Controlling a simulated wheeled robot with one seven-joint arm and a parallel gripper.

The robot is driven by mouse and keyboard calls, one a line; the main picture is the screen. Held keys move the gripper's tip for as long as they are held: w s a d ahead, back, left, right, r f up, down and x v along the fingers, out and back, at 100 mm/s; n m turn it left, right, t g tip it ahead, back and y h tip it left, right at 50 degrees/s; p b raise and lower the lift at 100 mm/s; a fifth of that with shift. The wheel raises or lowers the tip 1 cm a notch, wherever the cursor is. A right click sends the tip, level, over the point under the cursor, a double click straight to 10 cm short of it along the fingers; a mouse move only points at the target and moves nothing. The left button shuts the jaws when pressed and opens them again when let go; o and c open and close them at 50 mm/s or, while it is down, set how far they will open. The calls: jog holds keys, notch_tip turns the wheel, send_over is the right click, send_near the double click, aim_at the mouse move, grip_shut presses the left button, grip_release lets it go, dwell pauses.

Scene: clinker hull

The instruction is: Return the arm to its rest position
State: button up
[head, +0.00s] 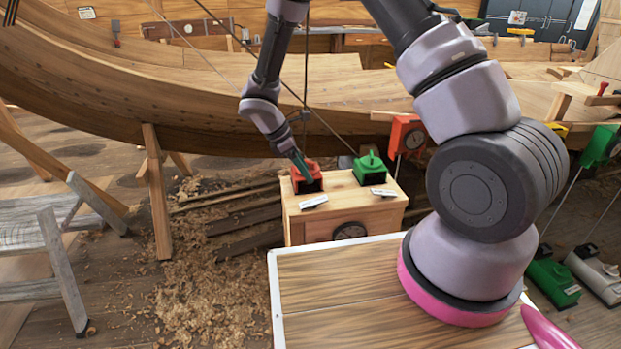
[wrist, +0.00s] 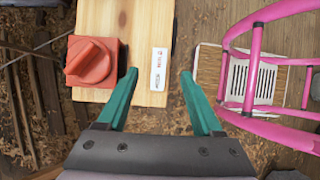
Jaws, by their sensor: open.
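My gripper (head: 299,160) is at the end of my extended arm, above a pale wooden box on the floor side of the hull. Its two teal fingers (wrist: 160,88) are apart and nothing is between them. The wooden box (head: 322,223) carries a red knob unit (head: 307,178) on the left and a green knob unit (head: 370,172) on the right. In the wrist view, the red unit (wrist: 92,61) lies left of the left finger. A white label (wrist: 158,68) lies on the box top beyond the gap between the fingers. Fingertip contact cannot be told.
The long wooden hull (head: 190,95) runs behind the box. A wooden support (head: 157,190) and a grey sawhorse (head: 50,240) stand at left. An orange unit (head: 406,133) is close behind my arm. Shavings (head: 205,285) and planks (head: 235,215) cover the floor left of the box.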

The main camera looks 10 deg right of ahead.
jog(key=shift+r, duration=0.1)
jog(key=s+d+r+m+y, duration=0.1)
jog(key=d+r+m, duration=0.25)
jog(key=r, duration=0.45)
jog(key=s+d+r+m+t+y, duration=0.1)
jog(key=s+d+r+m, duration=0.1)
jog(key=r+m, duration=0.35)
jog(key=s+d+r+m+y, duration=0.1)
jog(key=d+r+m+y, duration=0.15)
jog(key=r, duration=0.75)
jog(key=s+d+r+m+t+y, duration=0.1)
jog(key=s+d+r+m+t, duration=0.1)
jog(key=s+r+m, duration=0.3)
jog(key=s+d+r+m+t+y, duration=0.2)
jog(key=s+r+m, duration=0.4)
jog(key=s+r, duration=0.3)
jog(key=shift+s+d+r+t, duration=0.2)
jog(key=shift+s+d+t, duration=0.4)
jog(key=shift+s+t, duration=0.3)
